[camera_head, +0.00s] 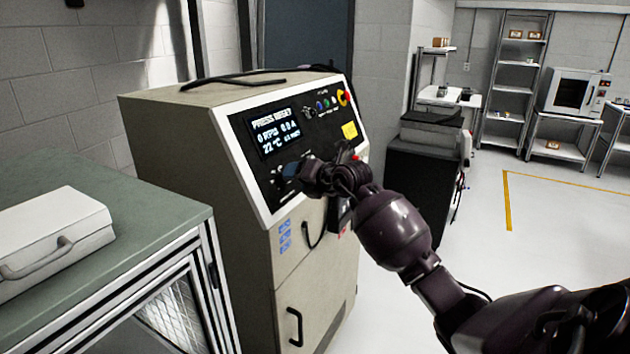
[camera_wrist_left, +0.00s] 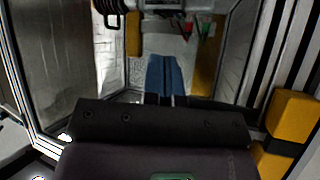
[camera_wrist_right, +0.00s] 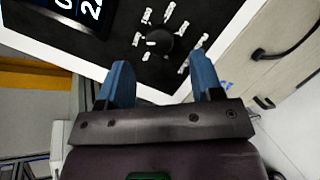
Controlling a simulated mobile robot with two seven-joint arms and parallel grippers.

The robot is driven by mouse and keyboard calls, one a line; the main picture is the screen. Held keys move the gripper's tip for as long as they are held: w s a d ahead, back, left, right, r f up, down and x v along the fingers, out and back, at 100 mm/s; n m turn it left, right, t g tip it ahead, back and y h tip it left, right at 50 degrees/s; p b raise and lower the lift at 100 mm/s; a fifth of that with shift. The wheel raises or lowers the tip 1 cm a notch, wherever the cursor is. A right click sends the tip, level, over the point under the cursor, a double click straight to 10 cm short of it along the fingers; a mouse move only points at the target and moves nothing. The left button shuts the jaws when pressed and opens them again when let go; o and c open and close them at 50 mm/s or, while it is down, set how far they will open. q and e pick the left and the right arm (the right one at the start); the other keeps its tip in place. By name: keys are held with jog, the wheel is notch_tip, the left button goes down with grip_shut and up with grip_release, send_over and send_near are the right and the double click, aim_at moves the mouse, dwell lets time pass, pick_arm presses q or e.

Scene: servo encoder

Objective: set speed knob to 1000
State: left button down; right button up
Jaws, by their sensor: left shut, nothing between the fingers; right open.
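The speed knob (camera_wrist_right: 159,42) is a round black knob with a white mark, ringed by small white labels, on the black panel (camera_wrist_right: 110,52) of the cabinet. The labels are too small to read. My right gripper (camera_wrist_right: 164,80) is open in the right wrist view. Its blue fingers are apart, with the knob ahead of the gap and not between them. In the head view my right gripper (camera_head: 296,172) is at the panel's lower part and covers some of it. My left gripper (camera_wrist_left: 164,76) is shut and empty, away from the panel; it is outside the head view.
The panel's display (camera_head: 277,131) reads "PRESS RESET" and 0 RPM. A green-topped bench with a white case (camera_head: 50,232) stands at left. Open floor lies at right.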

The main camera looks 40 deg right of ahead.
jog(key=v, duration=0.6)
jog(key=shift+b, duration=0.4)
jog(key=shift+s, duration=0.15)
